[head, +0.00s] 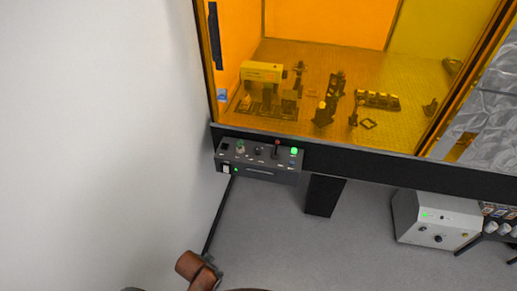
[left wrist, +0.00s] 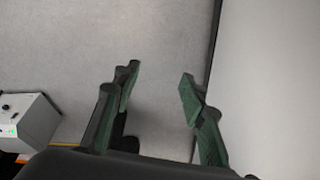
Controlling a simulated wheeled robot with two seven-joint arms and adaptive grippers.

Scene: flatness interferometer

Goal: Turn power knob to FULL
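A dark control box (head: 262,173) is mounted at the front edge of the table under the orange enclosure. Its top carries a small black knob (head: 257,151), a red-tipped lever (head: 276,148), a lit green button (head: 294,151) and a round control (head: 240,148) on the left. The labels are too small to read, so I cannot tell which is the power knob. My left gripper (left wrist: 158,80) is open and empty in the left wrist view, its green-padded fingers apart above grey floor, away from the control box. My right gripper is in neither view.
Orange panels enclose a table with optical parts (head: 335,100). A light grey box (head: 438,217) with knobs and a green light stands lower right. A dark table leg (head: 322,195) stands below the edge. A white wall (head: 100,130) bounds the left. Floor in front is clear.

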